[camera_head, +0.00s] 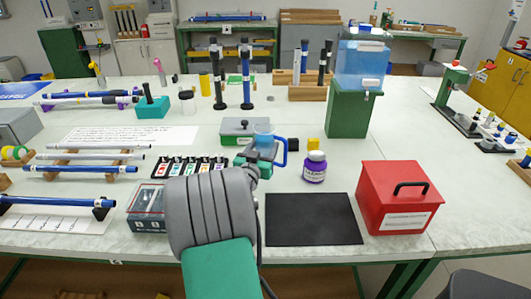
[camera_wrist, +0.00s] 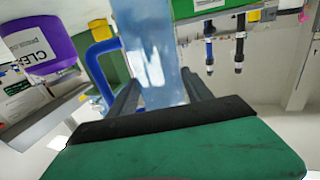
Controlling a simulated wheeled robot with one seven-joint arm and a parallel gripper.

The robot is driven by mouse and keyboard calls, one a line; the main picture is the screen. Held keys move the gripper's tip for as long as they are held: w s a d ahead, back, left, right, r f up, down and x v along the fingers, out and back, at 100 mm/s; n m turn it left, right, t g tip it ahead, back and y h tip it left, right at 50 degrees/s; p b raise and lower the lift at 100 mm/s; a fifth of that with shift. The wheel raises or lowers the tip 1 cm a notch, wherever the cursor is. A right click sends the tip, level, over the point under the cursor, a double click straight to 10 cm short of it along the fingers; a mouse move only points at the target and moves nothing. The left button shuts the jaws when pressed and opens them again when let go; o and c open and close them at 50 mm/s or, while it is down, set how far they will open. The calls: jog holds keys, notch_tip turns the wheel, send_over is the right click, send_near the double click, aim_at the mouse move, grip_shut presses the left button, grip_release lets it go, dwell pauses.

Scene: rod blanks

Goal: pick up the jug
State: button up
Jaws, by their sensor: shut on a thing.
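The jug (camera_head: 264,138) is translucent light blue with a blue handle on its right side. It is near the middle of the table, just beyond my arm. In the wrist view the jug (camera_wrist: 150,55) stands between the two dark fingers of my gripper (camera_wrist: 165,92), and its blue handle (camera_wrist: 100,62) is off to the left. My gripper (camera_head: 262,158) is shut on the jug's body. In the head view my own arm hides much of the gripper, and I cannot tell whether the jug's base touches the table.
A purple-labelled bottle (camera_head: 314,168) is close on the right, with a black mat (camera_head: 312,219) and red box (camera_head: 400,198) nearer. A green-and-grey box (camera_head: 238,130) stands just behind the jug. Small colored bottles (camera_head: 190,166) are on the left. A blue tank (camera_head: 361,66) stands on a green stand (camera_head: 350,112).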

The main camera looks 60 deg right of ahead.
grip_shut()
jog(key=shift+r, duration=0.2)
dwell(0.3)
